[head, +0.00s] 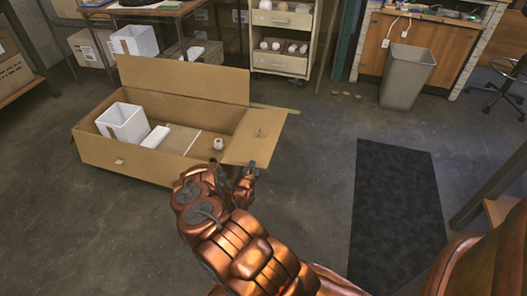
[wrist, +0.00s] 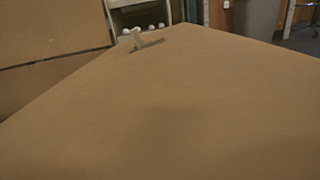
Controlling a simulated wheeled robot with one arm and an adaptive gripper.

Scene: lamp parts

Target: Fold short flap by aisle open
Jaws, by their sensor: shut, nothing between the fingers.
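The cardboard box (head: 130,165) stands open on the floor in the head view. Its short flap (head: 248,148) is at the right end, its broad face toward the camera; its exact angle is hard to tell. A small tab (head: 258,132) shows on this flap. My gripper (head: 249,168) is shut and empty at the flap's lower near edge; contact cannot be made out. In the wrist view, a broad cardboard face (wrist: 170,110), apparently this flap, fills most of the picture, with a small grey piece (wrist: 138,38) near its top edge. My fingertips do not show there.
A long flap (head: 185,78) stands up along the box's back. Inside are a white bin (head: 122,123), a flat piece (head: 180,140) and a small round part (head: 218,144). A grey trash bin (head: 407,77) and dark mat (head: 398,205) are right; floor between is clear.

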